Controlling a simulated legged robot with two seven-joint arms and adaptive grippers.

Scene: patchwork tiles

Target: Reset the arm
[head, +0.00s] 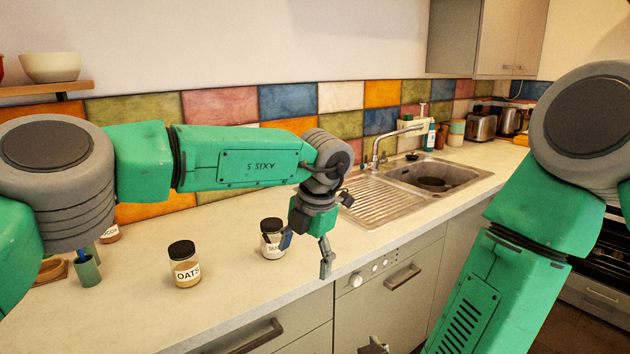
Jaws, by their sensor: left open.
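My left arm reaches across the counter from the left, and its gripper (306,254) points down, open, with nothing between its fingers. It is beside the jar labelled with letters starting "SU" (272,248), whose label is partly hidden by a finger. I cannot tell whether that finger touches the jar. My right arm hangs down at the right side of the head view. A small grey part at the bottom edge looks like the tip of my right gripper (374,346); the rest is cut off or hidden.
The oats jar (186,272) stands on the counter (225,298), left of the left gripper. A green cup (88,272) and another jar (110,233) are farther left. The sink (432,176) lies behind right, with a tap (378,150). The counter front around the oats jar is clear.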

